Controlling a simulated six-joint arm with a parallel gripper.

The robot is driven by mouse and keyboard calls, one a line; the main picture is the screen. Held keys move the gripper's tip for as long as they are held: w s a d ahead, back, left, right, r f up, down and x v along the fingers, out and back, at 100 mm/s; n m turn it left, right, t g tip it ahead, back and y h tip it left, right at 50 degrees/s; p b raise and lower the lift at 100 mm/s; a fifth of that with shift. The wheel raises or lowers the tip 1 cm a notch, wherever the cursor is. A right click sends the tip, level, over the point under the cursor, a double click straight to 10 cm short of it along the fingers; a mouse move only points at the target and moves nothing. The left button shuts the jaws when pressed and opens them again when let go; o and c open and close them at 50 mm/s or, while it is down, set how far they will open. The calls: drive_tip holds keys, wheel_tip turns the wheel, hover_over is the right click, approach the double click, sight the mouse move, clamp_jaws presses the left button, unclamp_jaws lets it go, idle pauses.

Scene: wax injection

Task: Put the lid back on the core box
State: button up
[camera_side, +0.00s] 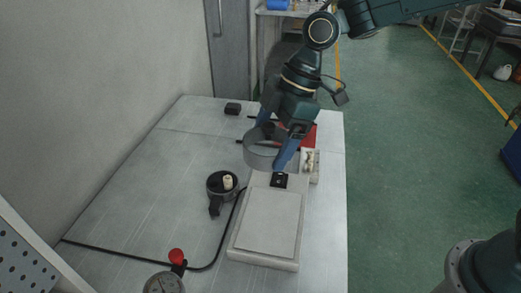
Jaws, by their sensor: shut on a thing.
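My gripper (273,143) is above the table's far middle, its blue fingers shut on a round grey piece (255,155). This piece looks like a shallow ring or cap with an upright wall; I take it for the lid. It is held behind the pale flat-topped unit, and its height above the table is hard to judge. A round dark grey container (215,191) with a handle pointing to the front stands on the table left of the unit. A cream cylinder (227,182) stands in it; this looks like the core box, open on top. The gripper is behind and right of it.
The pale flat-topped unit (237,253) fills the table's front right. Behind it are a red object (310,137) and small cream pieces (310,159). The table's left side is clear.

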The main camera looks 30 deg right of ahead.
drive_tip(key=w+a+f+m, duration=0.1)
drive_tip(key=w+a+f, duration=0.1)
drive_tip(key=w+f, duration=0.4)
drive_tip(key=w+a+f+m+t, duration=0.1)
drive_tip(key=w+f+m, duration=0.1)
drive_tip(key=w+f, duration=0.5)
drive_tip(key=w, duration=0.3)
drive_tip(key=shift+w+a+f+m, duration=0.2)
drive_tip(key=shift+a+f+m, duration=0.05)
drive_tip(key=shift+a+m, duration=0.1)
drive_tip(key=shift+f+h, duration=0.2)
drive_tip(key=shift+h, duration=0.1)
drive_tip(key=shift+f, duration=3)
drive_tip(key=shift+f, duration=0.2)
drive_tip(key=o, duration=0.9)
drive_tip(key=shift+c, duration=0.2)
